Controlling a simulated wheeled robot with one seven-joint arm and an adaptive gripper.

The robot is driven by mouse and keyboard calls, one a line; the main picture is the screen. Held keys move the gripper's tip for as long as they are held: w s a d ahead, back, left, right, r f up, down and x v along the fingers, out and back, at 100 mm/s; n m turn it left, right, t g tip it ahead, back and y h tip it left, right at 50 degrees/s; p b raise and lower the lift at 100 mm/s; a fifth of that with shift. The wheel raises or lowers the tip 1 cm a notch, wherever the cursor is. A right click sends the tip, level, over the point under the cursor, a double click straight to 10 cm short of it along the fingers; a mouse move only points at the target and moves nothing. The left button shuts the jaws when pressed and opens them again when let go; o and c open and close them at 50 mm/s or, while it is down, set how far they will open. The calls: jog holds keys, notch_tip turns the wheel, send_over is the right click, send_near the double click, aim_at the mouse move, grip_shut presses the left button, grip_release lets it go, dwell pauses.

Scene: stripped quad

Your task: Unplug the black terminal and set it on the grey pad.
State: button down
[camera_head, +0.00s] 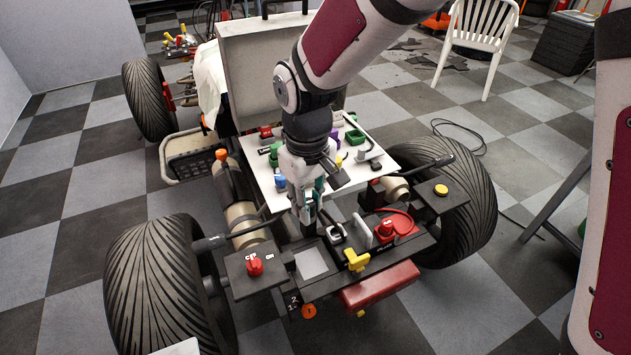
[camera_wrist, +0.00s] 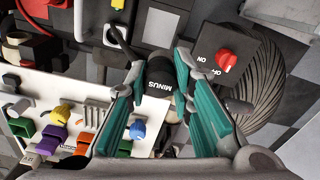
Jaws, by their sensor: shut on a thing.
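The black terminal, marked MINUS, is between my gripper's teal fingers in the wrist view (camera_wrist: 159,82). My gripper (camera_wrist: 161,62) is shut on it; in the head view, my gripper (camera_head: 308,206) points down over the near part of the dark frame, and its fingers largely hide the terminal. I cannot tell whether the terminal's lower end is seated in or clear of a socket. The grey pad (camera_head: 311,263) is a bare light square on the dark deck, in front of my gripper. It also shows at the top of the wrist view (camera_wrist: 158,24).
A red switch knob (camera_head: 254,266) is left of the pad, a yellow knob (camera_head: 356,260) right of it. A red terminal (camera_head: 385,230) with a red cable stands farther right. A white panel (camera_head: 378,158) with coloured connectors lies behind my gripper. Large tyres (camera_head: 155,285) flank the frame.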

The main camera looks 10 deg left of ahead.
jog(key=shift+f+b, duration=3.7)
jog(key=shift+f, duration=2.3)
jog(key=shift+f, duration=0.15)
jog(key=shift+f+b, duration=1.3)
jog(key=shift+f, duration=0.55)
jog(key=shift+f+b, duration=0.35)
jog(key=shift+f, duration=0.15)
jog(key=c, duration=1.3)
grip_release()
